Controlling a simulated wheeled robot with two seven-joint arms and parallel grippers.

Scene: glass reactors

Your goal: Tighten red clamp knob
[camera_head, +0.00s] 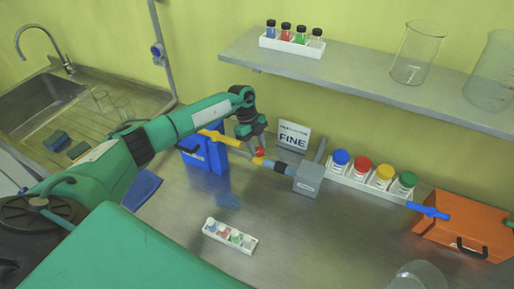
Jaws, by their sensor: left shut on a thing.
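The red clamp knob (259,152) is a small red piece above a yellow and blue jointed clamp arm (268,162), which runs to a grey block (308,179) on the steel bench. My left gripper (258,146) comes in from the left and points down at the knob. It is shut on the red clamp knob, and its fingers hide part of it. My right gripper is not in view.
A blue box (205,152) stands behind my left arm, and a "FINE" sign (293,136) is near the wall. Jars in a white rack (349,179), an orange case (464,228) and a small vial rack (229,237) are on the bench. A shelf (365,77) overhangs the back.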

